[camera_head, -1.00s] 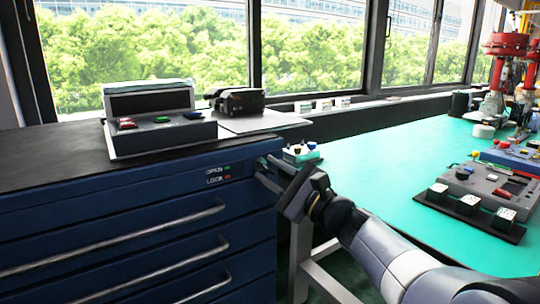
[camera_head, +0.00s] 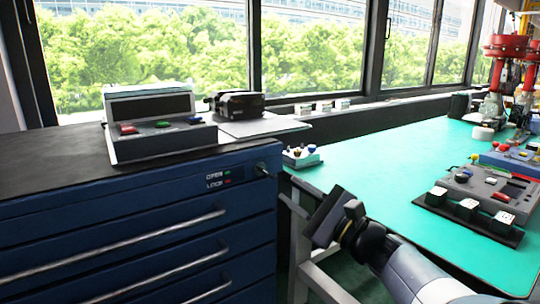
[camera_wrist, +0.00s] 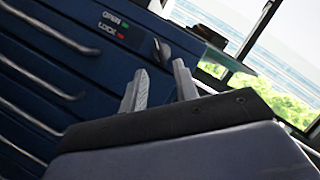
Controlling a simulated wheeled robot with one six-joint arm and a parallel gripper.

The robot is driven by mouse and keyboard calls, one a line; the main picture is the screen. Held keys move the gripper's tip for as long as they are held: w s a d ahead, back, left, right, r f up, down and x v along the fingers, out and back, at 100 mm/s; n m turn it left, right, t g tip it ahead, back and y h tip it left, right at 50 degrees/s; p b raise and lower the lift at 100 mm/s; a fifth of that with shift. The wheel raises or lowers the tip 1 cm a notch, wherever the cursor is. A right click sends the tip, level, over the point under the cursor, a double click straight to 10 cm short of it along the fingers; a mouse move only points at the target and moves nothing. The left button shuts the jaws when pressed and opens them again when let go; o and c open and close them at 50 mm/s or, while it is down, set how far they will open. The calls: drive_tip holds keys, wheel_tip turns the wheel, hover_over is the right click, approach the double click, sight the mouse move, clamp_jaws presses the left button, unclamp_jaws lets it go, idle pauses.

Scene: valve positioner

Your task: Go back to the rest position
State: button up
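My gripper (camera_head: 326,217) is in the gap between the blue drawer cabinet (camera_head: 130,225) and the green-topped table (camera_head: 400,180). It is to the right of the cabinet and apart from it. In the wrist view its two grey fingers (camera_wrist: 159,78) stand apart with nothing between them. A dark lock knob (camera_head: 262,168) is at the cabinet's upper right front corner, beside the OPEN and LOCK labels. It also shows beyond my fingers in the wrist view (camera_wrist: 161,50). The cabinet's visible drawers look shut. In the head view my fingertips are hard to make out.
A grey control box (camera_head: 160,135) and a black device (camera_head: 237,104) stand on the cabinet top. A small knob box (camera_head: 302,156) is on the table's near left corner. A grey panel with dice-like blocks (camera_head: 470,205) and red valves (camera_head: 505,47) are at right.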

sight(269, 174)
drive_tip(key=b+x, duration=0.1)
drive_tip(key=x, duration=0.5)
drive_tip(key=shift+w+a, duration=0.2)
drive_tip(key=shift+a, duration=0.15)
drive_tip(key=n, duration=0.1)
drive_tip(key=r+n+g+p, duration=0.1)
drive_tip(key=shift+w+d+n, duration=0.1)
drive_tip(key=shift+d+n, duration=0.05)
drive_tip(key=shift+n, duration=0.25)
drive_tip(key=n+g+p, duration=0.1)
drive_tip(key=n+p, duration=0.1)
drive_tip(key=n, duration=0.2)
drive_tip(key=shift+g, duration=0.4)
drive_tip(key=shift+f+n+g+h+p, duration=0.1)
drive_tip(key=shift+n+g+h+p, duration=0.5)
drive_tip(key=shift+n, duration=0.8)
